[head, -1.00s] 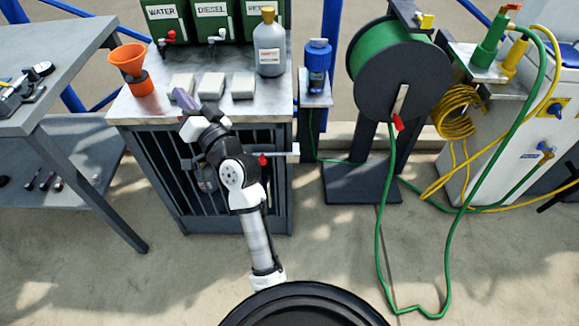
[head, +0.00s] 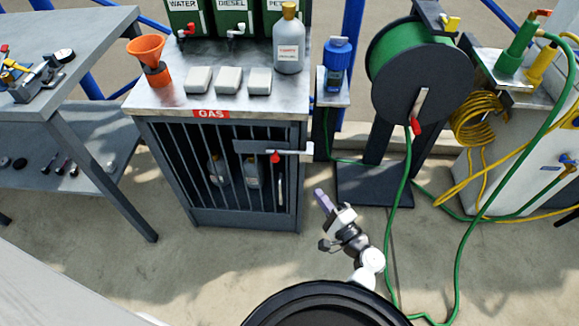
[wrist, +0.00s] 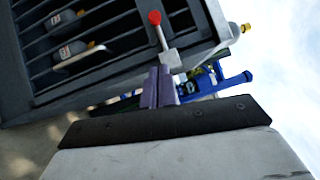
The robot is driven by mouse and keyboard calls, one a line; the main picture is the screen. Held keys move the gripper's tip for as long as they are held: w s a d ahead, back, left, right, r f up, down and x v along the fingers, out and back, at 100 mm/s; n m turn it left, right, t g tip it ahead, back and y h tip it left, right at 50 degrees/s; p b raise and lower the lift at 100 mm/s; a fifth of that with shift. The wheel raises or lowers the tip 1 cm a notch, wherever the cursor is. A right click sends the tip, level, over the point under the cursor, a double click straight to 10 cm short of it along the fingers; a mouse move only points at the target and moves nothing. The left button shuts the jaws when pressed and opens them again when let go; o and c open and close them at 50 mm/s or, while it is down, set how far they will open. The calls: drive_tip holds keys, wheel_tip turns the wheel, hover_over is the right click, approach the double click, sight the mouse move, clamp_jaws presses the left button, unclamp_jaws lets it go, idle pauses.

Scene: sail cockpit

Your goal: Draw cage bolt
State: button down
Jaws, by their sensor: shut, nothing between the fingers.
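The gas cage (head: 240,215) is a dark barred cabinet under a metal top with a red GAS label. Its bolt (head: 295,152) is a pale bar in a dark housing at the upper right of the barred front, with a red knob (head: 275,158). The wrist view shows the red knob (wrist: 155,18) on a pale stem, just beyond my fingers. My gripper (head: 320,193) is below and right of the bolt, apart from it in the head view. Its purple fingers (wrist: 159,87) are together and empty. Whether they touch the bolt is hidden in the wrist view.
Bottles (head: 251,172) stand behind the bars. The hose reel (head: 420,85) stands right of the cage, with a green hose (head: 396,220) running down to the floor near my arm. A grey workbench (head: 75,55) is at left. Floor in front of the cage is clear.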

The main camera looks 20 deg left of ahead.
drive_tip(key=s+a+p+x, duration=0.1)
drive_tip(key=s+p+x, duration=0.1)
drive_tip(key=x, duration=1.1)
drive_tip(key=shift+s+a+p, duration=0.15)
drive_tip(key=shift+a+p, duration=0.15)
drive_tip(key=shift+p, duration=0.4)
drive_tip(key=shift+r, duration=0.1)
drive_tip(key=a+b, duration=0.1)
drive_tip(key=a, duration=0.1)
drive_tip(key=s+a+b, duration=0.1)
drive_tip(key=a, duration=0.2)
drive_tip(key=shift+s+r, duration=0.1)
drive_tip(key=shift+s, duration=0.1)
drive_tip(key=shift+b, duration=0.3)
